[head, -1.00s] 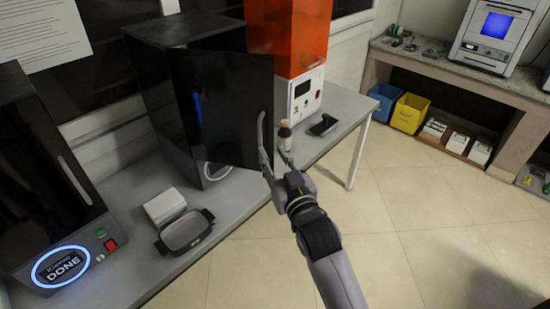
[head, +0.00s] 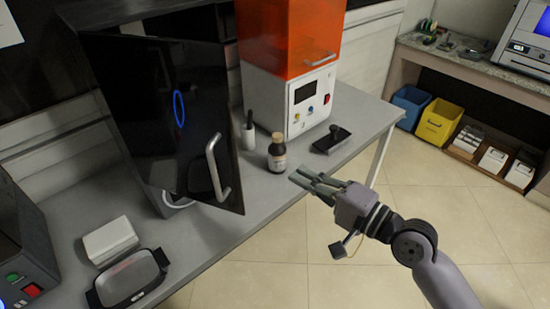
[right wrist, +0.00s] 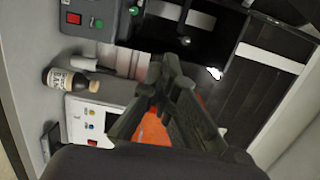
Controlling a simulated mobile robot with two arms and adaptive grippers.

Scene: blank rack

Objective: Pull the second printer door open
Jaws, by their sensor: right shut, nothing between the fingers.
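The second printer's door (head: 145,110) is a glossy black panel in the head view. It stands partly open, its free edge swung out from the black printer body (head: 115,10). A curved metal handle (head: 214,165) is near that free edge. My right gripper (head: 304,180) is shut and empty to the right of the handle, clearly apart from it, near the table's front edge. In the right wrist view its dark fingers (right wrist: 170,95) hold nothing. My left gripper is not in view. The door hides most of the printer's inside.
Floor in front of the table is free.

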